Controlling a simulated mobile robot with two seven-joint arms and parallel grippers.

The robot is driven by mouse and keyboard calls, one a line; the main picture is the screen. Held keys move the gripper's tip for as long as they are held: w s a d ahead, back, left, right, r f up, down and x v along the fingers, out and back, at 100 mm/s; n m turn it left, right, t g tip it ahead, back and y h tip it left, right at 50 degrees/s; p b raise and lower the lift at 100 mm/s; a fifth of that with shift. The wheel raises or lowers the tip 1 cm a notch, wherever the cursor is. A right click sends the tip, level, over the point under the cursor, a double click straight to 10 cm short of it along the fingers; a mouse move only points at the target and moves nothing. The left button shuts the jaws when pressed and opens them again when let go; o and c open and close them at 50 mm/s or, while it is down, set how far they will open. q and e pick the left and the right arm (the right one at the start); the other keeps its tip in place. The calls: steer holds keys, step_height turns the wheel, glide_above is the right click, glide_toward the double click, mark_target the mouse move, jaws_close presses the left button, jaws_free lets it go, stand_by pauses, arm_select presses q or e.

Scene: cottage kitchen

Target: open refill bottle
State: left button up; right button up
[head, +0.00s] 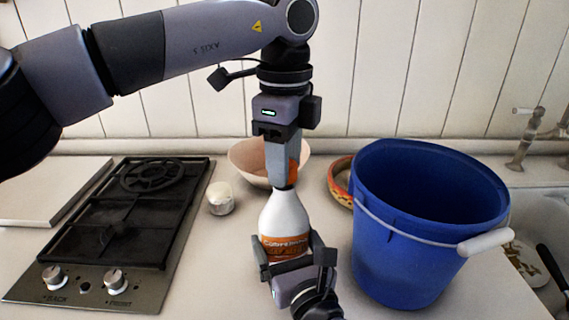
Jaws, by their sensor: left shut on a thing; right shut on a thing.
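The refill bottle (285,217) is white with an orange label and stands upright in the middle of the counter. Its orange cap (293,172) shows at the top, partly hidden by my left gripper. My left gripper (283,180) comes down from above and is shut on the cap. My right gripper (290,258) comes from the front and is shut around the lower part of the bottle, over the label.
A blue bucket (400,250) with a white-gripped handle stands close on the right. A gas hob (150,285) is on the left. A small white jar (220,199), a pale bowl (246,165) and a patterned dish (338,183) stand behind. A sink with a tap (527,140) is far right.

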arm_select(q)
steer(key=shift+r, duration=0.35)
steer(key=shift+r, duration=2)
arm_select(e)
steer(key=o, duration=1.8)
steer(key=shift+c, duration=0.2)
